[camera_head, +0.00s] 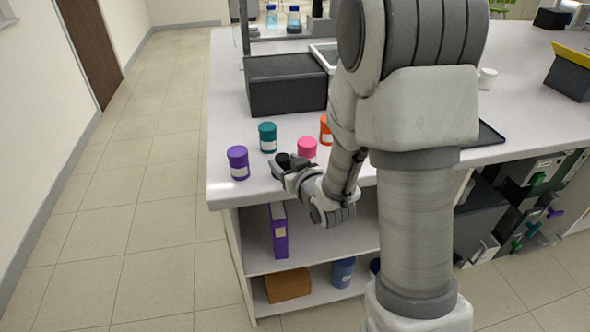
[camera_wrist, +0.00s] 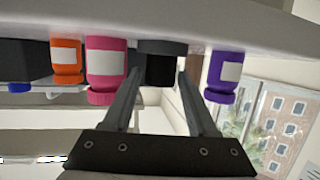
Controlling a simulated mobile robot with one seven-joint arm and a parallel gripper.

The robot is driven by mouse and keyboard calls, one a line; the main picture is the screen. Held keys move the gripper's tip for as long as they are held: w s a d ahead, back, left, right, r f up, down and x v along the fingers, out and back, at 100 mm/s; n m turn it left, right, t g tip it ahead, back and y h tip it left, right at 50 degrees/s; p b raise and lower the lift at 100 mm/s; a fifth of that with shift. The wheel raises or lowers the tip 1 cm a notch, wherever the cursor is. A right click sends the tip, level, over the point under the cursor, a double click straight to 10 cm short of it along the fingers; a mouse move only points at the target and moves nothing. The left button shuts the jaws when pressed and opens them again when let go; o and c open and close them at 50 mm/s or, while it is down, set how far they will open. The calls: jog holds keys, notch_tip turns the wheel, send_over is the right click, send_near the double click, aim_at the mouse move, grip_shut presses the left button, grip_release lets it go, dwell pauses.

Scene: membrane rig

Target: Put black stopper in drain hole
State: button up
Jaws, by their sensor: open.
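A small black object (camera_head: 283,159), which looks like the black stopper, stands near the front left corner of the white bench. In the wrist view, which is upside down, it is the dark piece (camera_wrist: 160,66) with a wider grey-black part against the bench. My gripper (camera_head: 279,171) is at the bench's front edge, close to the stopper. In the wrist view its open fingers (camera_wrist: 159,78) point at the stopper, one to each side in the picture. I cannot tell whether they touch it. I cannot make out a drain hole in either view.
Close around stand a purple jar (camera_head: 238,163), a teal jar (camera_head: 267,138), a pink jar (camera_head: 307,147) and an orange jar (camera_head: 326,130). A dark box (camera_head: 287,86) stands behind. Shelves below hold a purple binder (camera_head: 279,232). Floor at left is clear.

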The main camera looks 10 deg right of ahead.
jog(key=shift+s+d+r+p, duration=0.1)
jog(key=shift+s+r+p, duration=0.35)
jog(key=shift+s+p, duration=0.25)
jog(key=shift+p, duration=1.1)
